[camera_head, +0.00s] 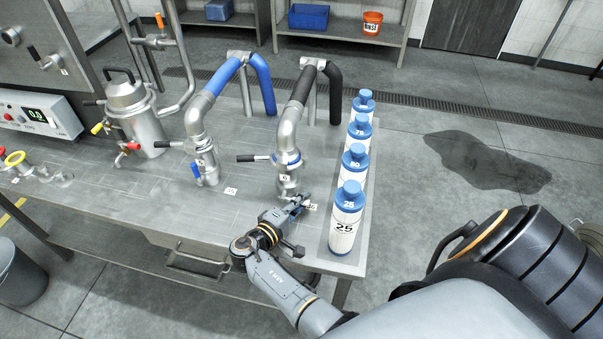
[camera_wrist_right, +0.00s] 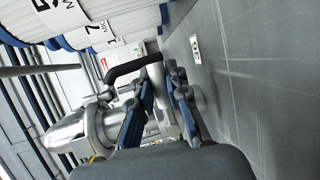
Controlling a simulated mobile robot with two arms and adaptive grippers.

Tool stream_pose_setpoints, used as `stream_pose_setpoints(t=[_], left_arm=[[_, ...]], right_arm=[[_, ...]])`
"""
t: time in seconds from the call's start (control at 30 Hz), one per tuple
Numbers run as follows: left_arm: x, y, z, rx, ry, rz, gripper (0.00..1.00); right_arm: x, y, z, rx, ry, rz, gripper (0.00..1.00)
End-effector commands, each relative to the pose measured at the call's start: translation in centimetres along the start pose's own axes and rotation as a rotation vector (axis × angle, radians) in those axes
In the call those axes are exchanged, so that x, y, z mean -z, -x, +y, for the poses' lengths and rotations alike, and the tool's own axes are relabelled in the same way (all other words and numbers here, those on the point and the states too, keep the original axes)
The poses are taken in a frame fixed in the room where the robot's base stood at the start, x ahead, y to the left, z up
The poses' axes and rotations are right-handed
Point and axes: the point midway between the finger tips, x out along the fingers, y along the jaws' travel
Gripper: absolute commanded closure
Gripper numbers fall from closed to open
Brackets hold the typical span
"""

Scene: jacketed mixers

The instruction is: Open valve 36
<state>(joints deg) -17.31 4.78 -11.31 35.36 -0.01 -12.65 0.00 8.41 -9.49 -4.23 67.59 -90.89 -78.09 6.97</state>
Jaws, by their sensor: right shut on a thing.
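Valve 36 is on the steel pipe (camera_head: 286,150) with the black hose, at the right part of the steel table. A small tag (camera_head: 311,207) lies beside its foot, partly covered by my gripper; it also shows in the wrist view (camera_wrist_right: 196,50). My right gripper (camera_head: 300,204) is low at the foot of this pipe. In the wrist view its blue fingers (camera_wrist_right: 160,90) are closed around a narrow silver part, which seems to be the valve lever; the fingers hide much of it. My left gripper is not in view.
Several blue-capped bottles (camera_head: 346,216) stand along the table's right edge, close to the gripper. A second pipe (camera_head: 199,135) with a blue hose stands to the left. A steel vessel (camera_head: 132,110) and a control box (camera_head: 38,114) are farther left.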

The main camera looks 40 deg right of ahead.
Motion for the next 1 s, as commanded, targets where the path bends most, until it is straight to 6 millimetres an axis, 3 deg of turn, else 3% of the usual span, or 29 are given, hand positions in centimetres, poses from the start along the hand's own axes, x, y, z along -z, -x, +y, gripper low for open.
stream_pose_setpoints(t=[0.33,1.0], left_arm=[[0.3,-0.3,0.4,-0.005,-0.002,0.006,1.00],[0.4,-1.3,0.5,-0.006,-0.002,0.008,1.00]], right_arm=[[0.0,0.0,0.3,-0.030,0.067,-0.015,1.00],[0.4,0.7,2.6,-0.198,0.476,-0.105,1.00]])
